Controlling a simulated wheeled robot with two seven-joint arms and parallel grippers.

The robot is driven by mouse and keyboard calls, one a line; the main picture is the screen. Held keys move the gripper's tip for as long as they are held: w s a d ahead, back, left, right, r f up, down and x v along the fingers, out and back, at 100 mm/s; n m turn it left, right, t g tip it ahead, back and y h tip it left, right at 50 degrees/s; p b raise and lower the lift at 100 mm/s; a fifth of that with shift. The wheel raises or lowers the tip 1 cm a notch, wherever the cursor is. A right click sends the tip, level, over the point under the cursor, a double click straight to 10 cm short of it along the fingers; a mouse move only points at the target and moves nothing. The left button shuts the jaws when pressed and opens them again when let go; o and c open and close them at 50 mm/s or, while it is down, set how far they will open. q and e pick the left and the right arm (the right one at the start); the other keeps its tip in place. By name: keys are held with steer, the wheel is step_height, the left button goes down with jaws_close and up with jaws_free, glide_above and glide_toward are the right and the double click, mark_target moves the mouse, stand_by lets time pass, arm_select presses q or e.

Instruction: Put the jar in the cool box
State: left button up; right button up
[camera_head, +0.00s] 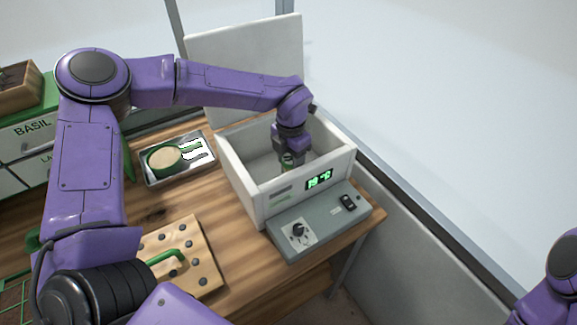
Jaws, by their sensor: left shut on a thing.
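The white cool box (242,184) stands on the wooden table, right of the middle, with its lid (245,60) raised at the back. A green display on its front reads 19 °C. My left gripper (289,157) reaches down inside the box's walls, pointing downward. It is shut on the jar (288,161), of which only a small greenish part shows between the fingers. I cannot tell whether the jar touches the box floor. Only a part of my right arm shows at the lower right edge; its gripper is out of view.
A grey control unit (325,226) with a knob and switch sits against the box's front. A metal tray (150,182) holds a round green-rimmed item. A board with dark pegs and a green handle (168,256) lies in front. Drawers marked BASIL (30,130) stand at left.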

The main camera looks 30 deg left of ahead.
mark_target(291, 158)
arm_select(q)
steer(key=f, duration=0.3)
steer(key=shift+w+f+p, duration=0.2)
steer(key=shift+f+p, duration=0.1)
steer(key=shift+f, duration=0.05)
steer(key=shift+s, duration=0.1)
steer(key=o, duration=1.1)
steer(key=shift+f, duration=0.15)
steer(key=shift+c, duration=0.2)
steer(key=shift+r, duration=0.35)
step_height(291, 158, up, 11)
steer(key=b, duration=0.3)
steer(key=shift+f, duration=0.2)
steer(key=shift+r, duration=0.6)
